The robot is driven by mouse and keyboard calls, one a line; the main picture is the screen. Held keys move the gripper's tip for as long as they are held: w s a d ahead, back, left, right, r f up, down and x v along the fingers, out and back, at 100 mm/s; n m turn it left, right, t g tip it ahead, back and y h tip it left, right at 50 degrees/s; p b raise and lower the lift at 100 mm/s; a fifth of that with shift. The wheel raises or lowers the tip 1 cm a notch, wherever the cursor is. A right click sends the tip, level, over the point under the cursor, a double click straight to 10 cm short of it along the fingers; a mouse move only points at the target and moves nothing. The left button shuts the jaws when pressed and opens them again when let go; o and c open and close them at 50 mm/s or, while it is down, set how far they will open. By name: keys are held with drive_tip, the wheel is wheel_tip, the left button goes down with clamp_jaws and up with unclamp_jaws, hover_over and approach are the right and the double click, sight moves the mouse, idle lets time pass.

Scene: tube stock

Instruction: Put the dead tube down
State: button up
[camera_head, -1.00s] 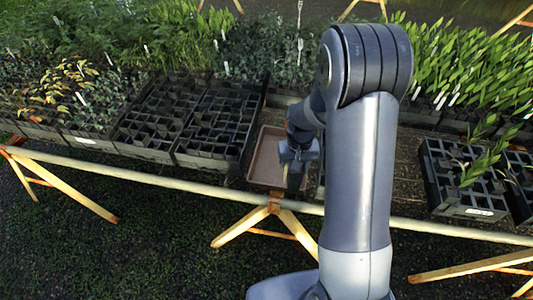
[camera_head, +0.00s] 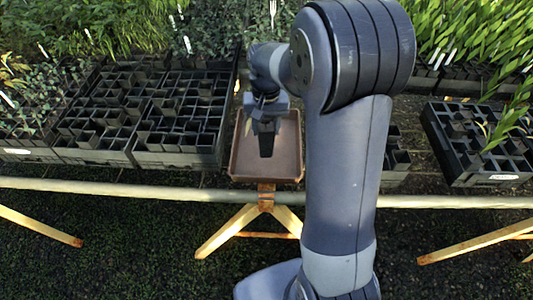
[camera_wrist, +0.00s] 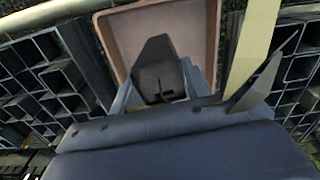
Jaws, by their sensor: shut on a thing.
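The dead tube (camera_head: 266,144) is a small dark tapered pot. It hangs from my gripper (camera_head: 267,122) in the head view, with a thin tan leaf (camera_head: 248,125) showing at its left. The brown shallow tray (camera_head: 241,165) lies behind and below it in the picture. In the wrist view my gripper (camera_wrist: 158,96) is shut on the tube (camera_wrist: 156,62), whose narrow end points toward the tray (camera_wrist: 196,22). A grey pointed leaf (camera_wrist: 262,82) sticks out at the right. The gap between tube and tray floor is hard to judge.
Black cell crates (camera_head: 180,150) stand close left of the tray. Another crate (camera_head: 395,160) is partly hidden behind my arm, and one with a green plant (camera_head: 470,150) is farther right. A pale rail (camera_head: 120,190) runs along the front edge. The visible tray floor looks empty.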

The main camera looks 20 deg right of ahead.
sight(266, 144)
drive_tip(key=shift+r+m+b, duration=0.6)
drive_tip(key=shift+r+b, duration=0.25)
drive_tip(key=shift+s+f, duration=0.1)
drive_tip(key=shift+f, duration=0.05)
wheel_tip(266, 144, down, 9)
drive_tip(key=shift+r+b, duration=0.15)
drive_tip(key=shift+b, duration=0.15)
drive_tip(key=o, duration=1.4)
wheel_tip(266, 144, up, 12)
drive_tip(key=shift+r+p, duration=0.1)
drive_tip(key=shift+p, duration=0.5)
